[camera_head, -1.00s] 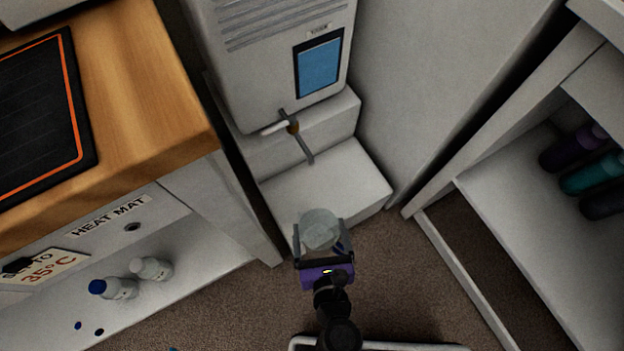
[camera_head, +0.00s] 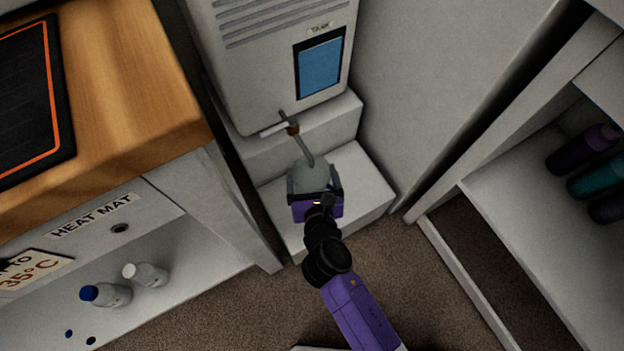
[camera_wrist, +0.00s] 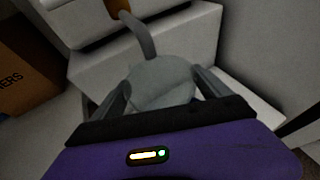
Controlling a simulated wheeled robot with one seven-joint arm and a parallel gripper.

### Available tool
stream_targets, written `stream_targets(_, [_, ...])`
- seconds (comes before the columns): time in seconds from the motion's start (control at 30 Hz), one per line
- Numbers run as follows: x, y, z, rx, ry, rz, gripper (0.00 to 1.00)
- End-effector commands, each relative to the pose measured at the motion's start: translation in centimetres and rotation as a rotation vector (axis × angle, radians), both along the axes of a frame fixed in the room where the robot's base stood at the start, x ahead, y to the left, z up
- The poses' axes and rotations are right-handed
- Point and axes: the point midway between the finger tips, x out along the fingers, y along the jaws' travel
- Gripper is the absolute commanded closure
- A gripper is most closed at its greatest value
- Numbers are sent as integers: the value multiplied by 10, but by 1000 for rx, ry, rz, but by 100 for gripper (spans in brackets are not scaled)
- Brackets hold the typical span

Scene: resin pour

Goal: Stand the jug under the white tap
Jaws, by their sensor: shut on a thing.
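The jug (camera_head: 309,174) is pale grey and translucent. It is between the fingers of my gripper (camera_head: 313,188), which is shut on it. The white tap (camera_head: 273,129) has a white lever and a grey spout (camera_head: 304,148) curving down from the tank. The spout's tip is right at the jug's top in the head view. In the wrist view the jug (camera_wrist: 160,84) is between both fingers and the spout (camera_wrist: 138,34) comes down to its far rim. The jug is over the white step below the tap; its base is hidden, so I cannot tell whether it touches.
The white step (camera_head: 356,187) has bare room to the right of the jug. The tank (camera_head: 262,70) rises behind. A wooden counter (camera_head: 150,80) with a heat mat (camera_head: 30,100) is at left, above bottles (camera_head: 148,274). An open shelf (camera_head: 520,215) holds dark and teal bottles at right.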

Motion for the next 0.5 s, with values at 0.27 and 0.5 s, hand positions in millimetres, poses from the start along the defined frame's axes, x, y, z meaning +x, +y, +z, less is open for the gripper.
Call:
stream_targets(0.27, [0,0,-27,-2,-1,1,81])
stream_targets(0.5, [-1,0,-26,-1,0,0,81])
